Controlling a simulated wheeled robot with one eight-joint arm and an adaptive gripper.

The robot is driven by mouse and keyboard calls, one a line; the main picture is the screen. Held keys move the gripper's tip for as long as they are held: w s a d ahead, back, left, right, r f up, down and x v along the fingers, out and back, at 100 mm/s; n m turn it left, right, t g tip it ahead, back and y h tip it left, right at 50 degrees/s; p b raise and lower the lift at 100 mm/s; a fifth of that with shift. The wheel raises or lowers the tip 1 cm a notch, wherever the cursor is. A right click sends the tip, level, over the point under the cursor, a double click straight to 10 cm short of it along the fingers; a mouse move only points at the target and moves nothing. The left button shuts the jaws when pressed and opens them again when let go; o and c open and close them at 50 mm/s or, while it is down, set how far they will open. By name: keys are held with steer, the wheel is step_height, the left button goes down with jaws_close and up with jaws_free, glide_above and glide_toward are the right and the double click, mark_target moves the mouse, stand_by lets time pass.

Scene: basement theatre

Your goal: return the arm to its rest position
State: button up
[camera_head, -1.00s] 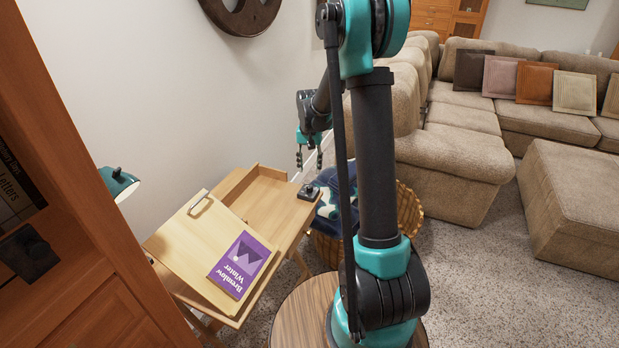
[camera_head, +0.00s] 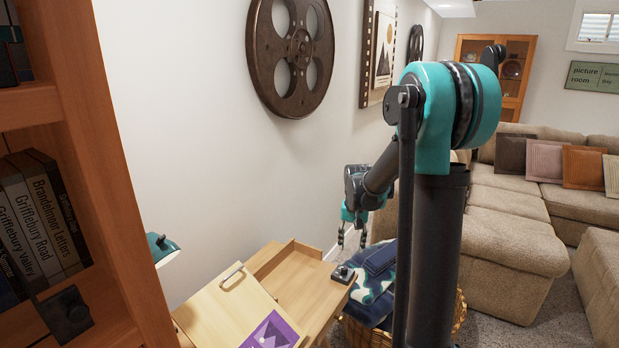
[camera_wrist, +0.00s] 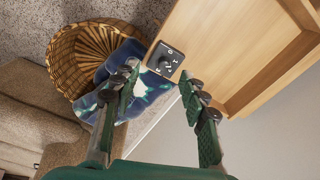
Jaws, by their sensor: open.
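My gripper (camera_head: 352,238) is at the end of my raised teal and black arm, which fills the right middle of the head view. It hangs over the far right end of the wooden desk, near a small dark object (camera_head: 343,274) on the desk's corner. In the wrist view my gripper (camera_wrist: 163,98) has its two fingers spread apart with nothing between them. The small dark object (camera_wrist: 165,60) with a knob shows beyond the fingertips on the desk's edge.
A purple book (camera_head: 272,332) lies on the desk's tilted board (camera_head: 225,305). A wicker basket (camera_wrist: 75,60) with blue patterned cloth (camera_wrist: 140,95) stands beside the desk. A bookcase (camera_head: 110,120) is close at left, a wall behind the desk, and a beige sofa (camera_head: 505,230) at right.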

steer(key=s+d+f+n+t, duration=0.1)
steer(key=s, duration=1.1)
steer(key=s+d+f+n+t, duration=0.1)
steer(key=s+f+n+t, duration=0.1)
steer(key=s, duration=1)
steer(key=shift+s, duration=0.15)
